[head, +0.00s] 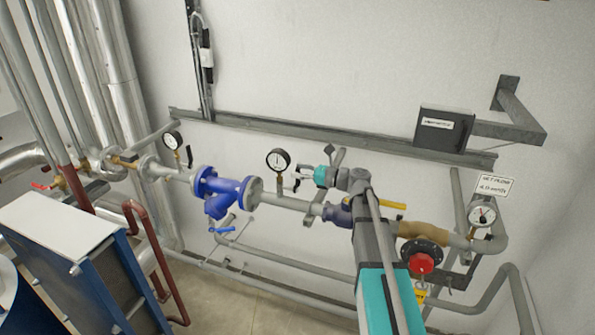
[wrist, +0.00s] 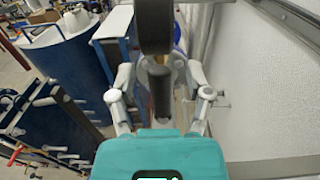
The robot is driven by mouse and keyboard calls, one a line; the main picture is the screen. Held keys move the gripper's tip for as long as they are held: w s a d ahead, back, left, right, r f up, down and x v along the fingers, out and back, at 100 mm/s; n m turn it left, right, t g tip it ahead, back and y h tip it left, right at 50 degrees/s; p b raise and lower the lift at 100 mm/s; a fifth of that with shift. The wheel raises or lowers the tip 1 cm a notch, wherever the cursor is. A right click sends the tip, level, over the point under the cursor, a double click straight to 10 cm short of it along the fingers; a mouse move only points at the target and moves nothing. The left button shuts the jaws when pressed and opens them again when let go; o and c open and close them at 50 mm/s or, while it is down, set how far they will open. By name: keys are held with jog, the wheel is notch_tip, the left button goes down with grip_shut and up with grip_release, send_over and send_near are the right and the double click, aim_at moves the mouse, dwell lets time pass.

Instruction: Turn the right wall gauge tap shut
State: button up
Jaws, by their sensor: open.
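Two black-rimmed gauges with white dials stand on the pipe along the wall, one at the left (head: 172,141) and a right one (head: 278,160). The right gauge's stem goes down to the pipe beside the blue strainer. My gripper (head: 298,181) is open just right of this stem, pointing left. Its tap is not clear in the head view. In the wrist view a dark bar (wrist: 160,92) lies between the open fingers of my gripper (wrist: 161,72), with a large dark rounded part (wrist: 153,25) above. I cannot tell whether the fingers touch the bar.
The blue strainer (head: 226,192) is close left of my gripper. A grey wall rail (head: 310,132) runs above. A third gauge (head: 482,215), a red knob (head: 421,263) and a yellow lever (head: 392,204) are to the right. A blue-framed unit (head: 75,265) stands at lower left.

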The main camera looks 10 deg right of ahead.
jog(key=shift+w+a, duration=0.1)
jog(key=shift+a, duration=0.2)
jog(key=shift+c, duration=0.2)
grip_shut()
